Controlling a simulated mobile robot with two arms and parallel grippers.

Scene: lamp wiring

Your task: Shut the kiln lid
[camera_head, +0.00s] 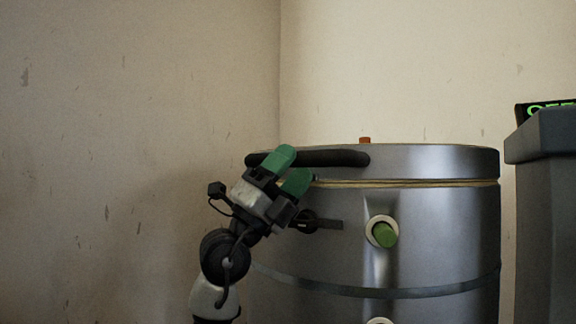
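The kiln (440,235) is a grey metal drum on the right half of the view. Its lid (435,160) lies level on top, with a thin pale yellowish band showing along the seam between lid and body. A black bar handle (340,158) runs along the lid's front. My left gripper (285,169) is at the left part of this handle. Its two green fingers are apart, the upper one overlapping the bar and the lower one below it. I cannot tell whether they touch the bar. My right gripper is not in view.
A green plug in a pale ring (383,232) sticks out of the kiln's front, and a dark latch (318,223) sits near the gripper. A grey cabinet (545,200) with a green-lit display (550,107) stands at the right. The wall behind is bare.

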